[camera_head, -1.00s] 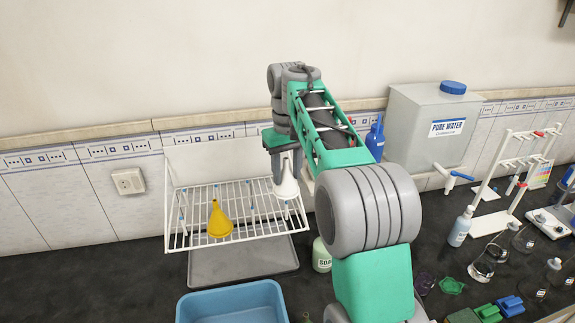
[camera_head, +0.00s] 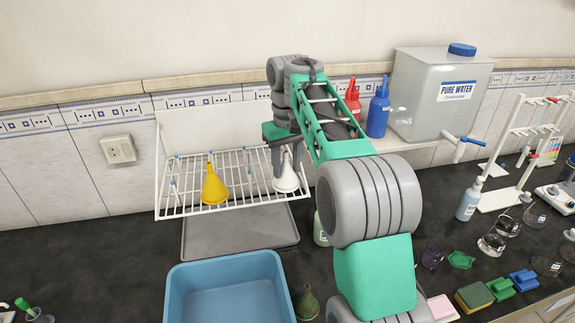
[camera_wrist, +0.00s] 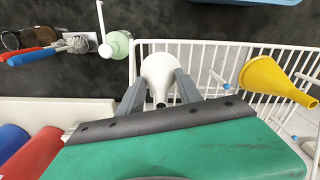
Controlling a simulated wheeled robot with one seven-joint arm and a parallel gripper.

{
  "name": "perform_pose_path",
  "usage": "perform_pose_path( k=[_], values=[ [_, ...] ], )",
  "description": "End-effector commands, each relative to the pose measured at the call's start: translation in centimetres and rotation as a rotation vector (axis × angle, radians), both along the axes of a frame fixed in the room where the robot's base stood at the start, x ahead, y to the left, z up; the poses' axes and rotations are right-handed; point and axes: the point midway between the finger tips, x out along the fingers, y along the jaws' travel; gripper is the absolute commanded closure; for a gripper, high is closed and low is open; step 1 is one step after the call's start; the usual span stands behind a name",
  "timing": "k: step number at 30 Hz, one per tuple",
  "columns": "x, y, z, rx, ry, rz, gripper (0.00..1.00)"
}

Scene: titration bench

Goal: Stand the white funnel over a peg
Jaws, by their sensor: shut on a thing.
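The white funnel (camera_head: 287,178) is upright, wide end down, at the right end of the white wire rack (camera_head: 172,214). My gripper (camera_head: 284,160) is shut on its narrow upper part. In the wrist view the funnel (camera_wrist: 158,70) sits between the two grey fingers of my gripper (camera_wrist: 160,92), with its wide end over the rack's edge wires. Its rim looks at or very near the wires; I cannot tell whether it touches. Any peg under the funnel is hidden. Blue-tipped pegs (camera_wrist: 226,86) show elsewhere on the rack.
A yellow funnel (camera_head: 214,186) stands on the rack left of the white one. A grey tray (camera_head: 215,243) lies below the rack, with a blue basin (camera_head: 228,262) in front. Red (camera_head: 352,98) and blue (camera_head: 378,110) bottles and a water tank (camera_head: 425,100) stand to the right.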

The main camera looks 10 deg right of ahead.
Motion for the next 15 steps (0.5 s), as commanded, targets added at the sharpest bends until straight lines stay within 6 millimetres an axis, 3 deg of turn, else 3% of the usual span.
perform_pose_path(
  k=[6,7,15],
  values=[
    [0.01,0.01,0.06,0.0,-0.001,0.0,0.84],
    [0.01,0.01,0.06,0.0,-0.001,0.0,0.57],
    [0.01,0.01,0.04,0.0,0.0,0.0,0.35]
  ],
)
